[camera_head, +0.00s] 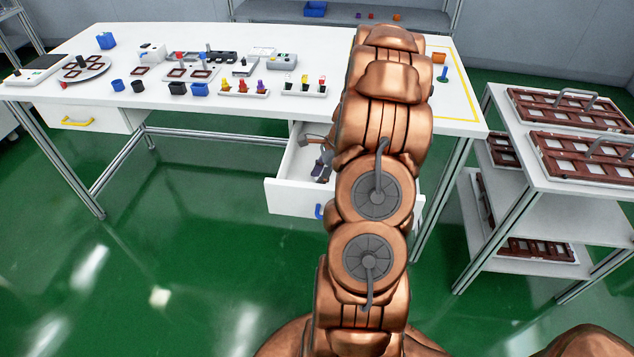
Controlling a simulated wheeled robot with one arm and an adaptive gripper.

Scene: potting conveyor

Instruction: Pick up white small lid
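I cannot single out a white small lid for certain. Pale, flat pieces lie among the parts on the white table (230,118), including a whitish piece (262,51) at the back, too small to identify. My copper arm reaches up the middle of the view over the table and the open drawer (291,196), hiding part of both. My gripper is not clearly seen. Small grey and brown shapes (322,166) show in the drawer beside my arm, and I cannot tell what they are.
White racks hold coloured pieces (243,88) near the table's front. A round grey plate (84,68) lies at left, with blue and dark cups (200,89) nearby. A trolley (560,180) with brown trays stands at right. Green floor is clear at left.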

